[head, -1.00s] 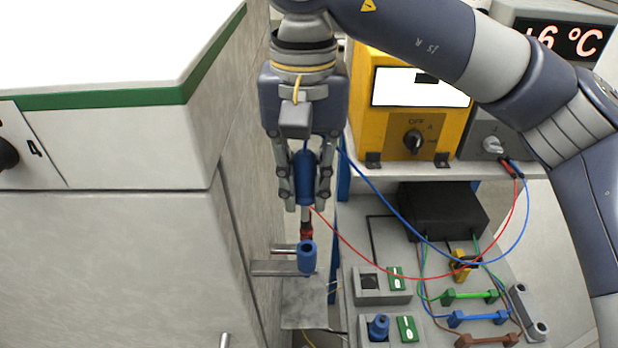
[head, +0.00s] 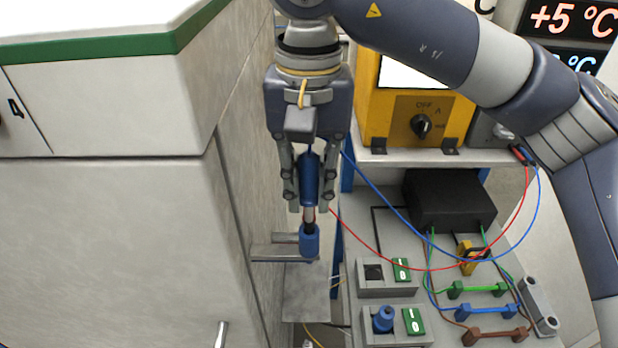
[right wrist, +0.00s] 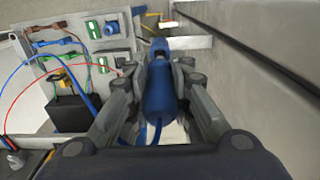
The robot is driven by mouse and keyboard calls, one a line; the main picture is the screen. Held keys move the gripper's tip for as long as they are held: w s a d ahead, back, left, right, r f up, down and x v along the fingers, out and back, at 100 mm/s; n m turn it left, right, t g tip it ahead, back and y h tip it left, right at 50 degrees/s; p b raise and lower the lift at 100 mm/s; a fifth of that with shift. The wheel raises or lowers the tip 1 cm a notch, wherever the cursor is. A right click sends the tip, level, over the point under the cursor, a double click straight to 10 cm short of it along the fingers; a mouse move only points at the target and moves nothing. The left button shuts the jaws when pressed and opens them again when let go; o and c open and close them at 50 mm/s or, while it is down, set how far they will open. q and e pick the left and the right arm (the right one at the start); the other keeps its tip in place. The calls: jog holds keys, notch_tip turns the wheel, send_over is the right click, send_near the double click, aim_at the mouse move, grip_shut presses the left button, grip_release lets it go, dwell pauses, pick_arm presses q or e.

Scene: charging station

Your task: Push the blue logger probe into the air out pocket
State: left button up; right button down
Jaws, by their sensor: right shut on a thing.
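My right gripper (head: 307,205) points down and is shut on the blue logger probe (head: 310,178), holding it upright. In the right wrist view, the probe (right wrist: 160,92) lies between the fingers (right wrist: 160,88). Its dark lower end meets the top of a blue sleeve (head: 310,243) on a metal bracket beside the cabinet wall. I take this sleeve for the air out pocket, but I can read no label on it. The sleeve also shows beyond the probe in the right wrist view (right wrist: 159,47). How deep the tip sits is hidden. My left gripper is not in view.
The pale cabinet (head: 110,240) stands close on the left. On the right, a bench holds a black box (head: 450,200), grey holders, one with a blue piece (head: 383,319), and coloured leads. A yellow instrument (head: 417,118) stands behind. Red and blue cables hang near my gripper.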

aim_at(309, 228)
jog(key=shift+f+b, duration=1.75)
jog(key=shift+f, duration=0.7)
jog(key=c, duration=1.4)
grip_release()
jog(key=shift+o, duration=0.2)
jog(key=shift+r, duration=0.1)
